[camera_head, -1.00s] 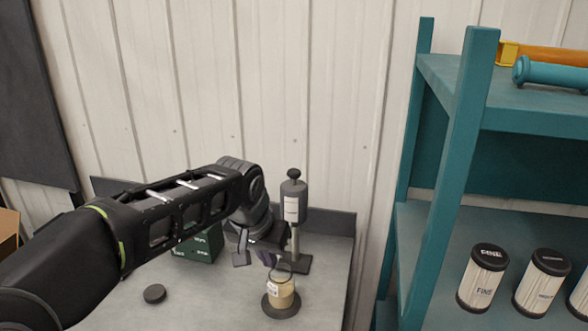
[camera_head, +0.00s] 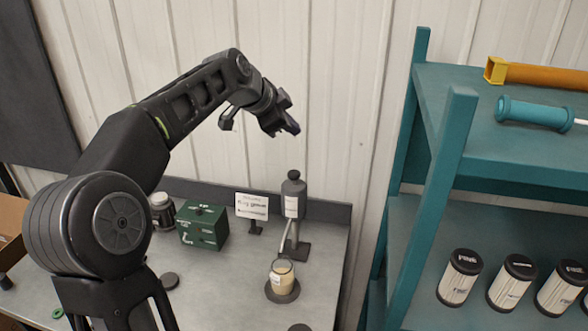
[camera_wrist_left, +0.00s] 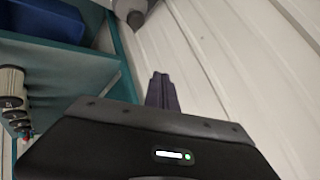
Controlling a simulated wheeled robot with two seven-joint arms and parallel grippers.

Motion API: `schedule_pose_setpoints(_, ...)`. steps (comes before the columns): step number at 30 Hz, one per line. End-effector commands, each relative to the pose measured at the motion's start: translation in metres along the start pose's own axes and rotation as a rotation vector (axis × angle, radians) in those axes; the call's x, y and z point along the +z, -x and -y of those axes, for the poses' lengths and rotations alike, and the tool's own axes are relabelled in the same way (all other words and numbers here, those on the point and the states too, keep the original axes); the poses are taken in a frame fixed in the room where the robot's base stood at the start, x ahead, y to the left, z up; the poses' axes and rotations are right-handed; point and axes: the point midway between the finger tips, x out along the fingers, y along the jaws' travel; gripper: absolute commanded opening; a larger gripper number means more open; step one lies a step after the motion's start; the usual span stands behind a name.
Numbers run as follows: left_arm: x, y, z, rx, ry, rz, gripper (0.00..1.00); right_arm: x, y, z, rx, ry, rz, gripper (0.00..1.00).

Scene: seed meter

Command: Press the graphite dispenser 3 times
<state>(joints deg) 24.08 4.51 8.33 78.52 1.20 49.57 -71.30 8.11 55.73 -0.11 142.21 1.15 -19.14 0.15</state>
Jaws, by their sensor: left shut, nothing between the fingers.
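The graphite dispenser (camera_head: 293,205) is a grey cylinder with a white label and a dark knob (camera_head: 294,175) on top. It stands upright on a stand at the back of the grey bench, with a spout angled down. A glass jar (camera_head: 282,275) with pale contents sits on a dark round pad in front of it. My left gripper (camera_head: 291,129) is above the dispenser's knob, clear of it, shut and empty. Its fingers also show in the left wrist view (camera_wrist_left: 161,90). My right gripper is not in view.
A green box (camera_head: 203,228), a small sign (camera_head: 252,206) and a lidded jar (camera_head: 162,211) stand left of the dispenser. A teal shelf (camera_head: 440,180) with labelled canisters stands at right.

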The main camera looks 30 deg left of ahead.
Motion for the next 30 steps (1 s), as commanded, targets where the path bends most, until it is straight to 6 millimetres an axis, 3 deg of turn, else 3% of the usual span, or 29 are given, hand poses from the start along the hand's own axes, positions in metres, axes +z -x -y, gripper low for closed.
schedule_pose_setpoints(19,0.004,-0.004,-0.003,0.000,-0.066,0.002,0.00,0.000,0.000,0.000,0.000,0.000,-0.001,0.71)
schedule_pose_setpoints(30,0.028,-0.035,-0.024,0.001,-0.065,0.003,0.00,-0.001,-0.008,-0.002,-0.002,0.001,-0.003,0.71)
